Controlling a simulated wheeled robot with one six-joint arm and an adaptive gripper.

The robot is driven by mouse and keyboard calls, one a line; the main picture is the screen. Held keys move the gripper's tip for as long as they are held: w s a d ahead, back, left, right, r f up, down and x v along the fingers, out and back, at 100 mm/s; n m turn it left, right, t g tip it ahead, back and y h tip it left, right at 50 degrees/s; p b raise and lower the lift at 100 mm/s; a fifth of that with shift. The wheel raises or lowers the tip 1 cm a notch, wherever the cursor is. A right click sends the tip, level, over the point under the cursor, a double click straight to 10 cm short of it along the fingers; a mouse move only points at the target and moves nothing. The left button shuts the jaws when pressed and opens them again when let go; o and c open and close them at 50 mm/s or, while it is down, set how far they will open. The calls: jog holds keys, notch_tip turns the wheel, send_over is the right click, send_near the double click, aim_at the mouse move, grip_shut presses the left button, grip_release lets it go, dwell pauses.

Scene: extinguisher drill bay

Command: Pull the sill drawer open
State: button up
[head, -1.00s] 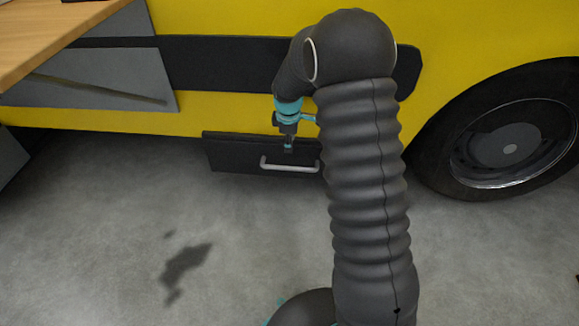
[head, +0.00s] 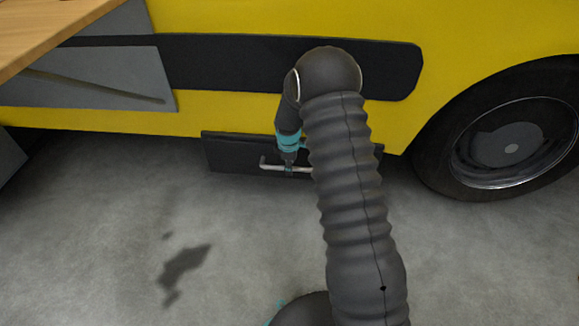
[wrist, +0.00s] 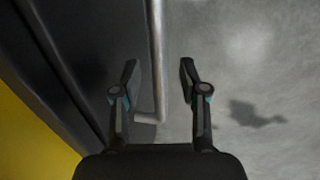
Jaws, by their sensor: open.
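The sill drawer (head: 230,154) is a dark panel under the yellow vehicle body and looks shut in the head view. Its pale bar handle (head: 268,167) runs along the front; it also shows in the wrist view (wrist: 156,50). My gripper (head: 289,172) is at the handle, pointing down, partly hidden by its own small size in the head view. In the wrist view my gripper (wrist: 158,72) is open, with one finger on each side of the bar. The left finger is between the bar and the drawer face. I see a gap to each finger. My arm hides the drawer's right part.
A wheel (head: 510,140) stands at the right. A wooden tabletop (head: 50,28) is at the upper left, with a grey panel (head: 80,80) below it. The concrete floor (head: 240,250) before the drawer is clear.

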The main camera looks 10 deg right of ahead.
jog(key=shift+w+f, duration=0.1)
jog(key=shift+f, duration=0.35)
grip_shut()
